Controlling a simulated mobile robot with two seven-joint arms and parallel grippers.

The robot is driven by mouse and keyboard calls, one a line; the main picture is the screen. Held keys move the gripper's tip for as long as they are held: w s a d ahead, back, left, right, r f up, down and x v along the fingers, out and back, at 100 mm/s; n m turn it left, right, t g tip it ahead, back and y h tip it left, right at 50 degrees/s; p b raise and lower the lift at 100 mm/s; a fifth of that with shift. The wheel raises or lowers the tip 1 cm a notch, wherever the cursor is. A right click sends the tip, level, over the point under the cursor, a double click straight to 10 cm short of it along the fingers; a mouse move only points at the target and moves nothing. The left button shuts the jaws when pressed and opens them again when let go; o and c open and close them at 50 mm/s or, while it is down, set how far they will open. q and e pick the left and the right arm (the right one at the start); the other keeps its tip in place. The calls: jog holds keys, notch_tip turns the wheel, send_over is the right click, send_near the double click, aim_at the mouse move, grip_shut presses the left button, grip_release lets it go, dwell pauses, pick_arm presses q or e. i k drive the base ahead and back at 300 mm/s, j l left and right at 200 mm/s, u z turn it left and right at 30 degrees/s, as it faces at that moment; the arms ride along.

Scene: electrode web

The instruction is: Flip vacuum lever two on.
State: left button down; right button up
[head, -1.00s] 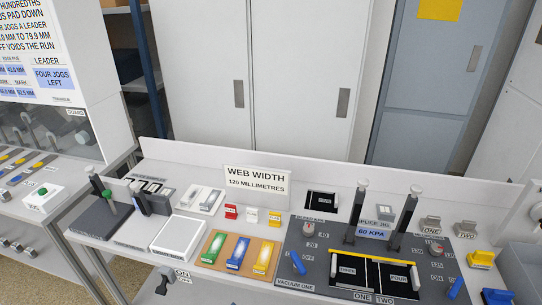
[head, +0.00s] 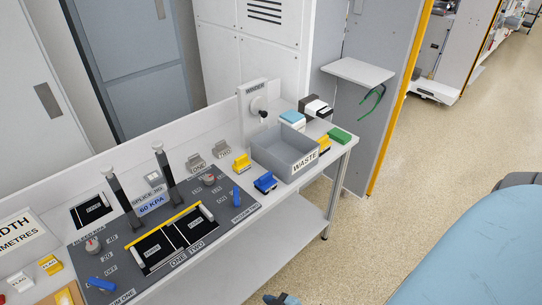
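The blue lever (head: 237,196) at the right end of the dark control panel (head: 215,218) stands by a label that seems to read vacuum two. It points up and slightly tilted; its on or off position is too small to read. A second blue lever (head: 100,285) lies at a slant by the vacuum one label at the panel's lower left. No gripper touches either lever. A small dark and blue part (head: 280,299), likely the tip of my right gripper, just shows at the bottom edge, clear of the bench. My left gripper is not in view.
Two black upright levers (head: 165,175) rise at the panel's back. The floor (head: 350,230) in front of the bench is open.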

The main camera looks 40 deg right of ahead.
aim_at(236, 199)
jog(key=z, duration=0.9)
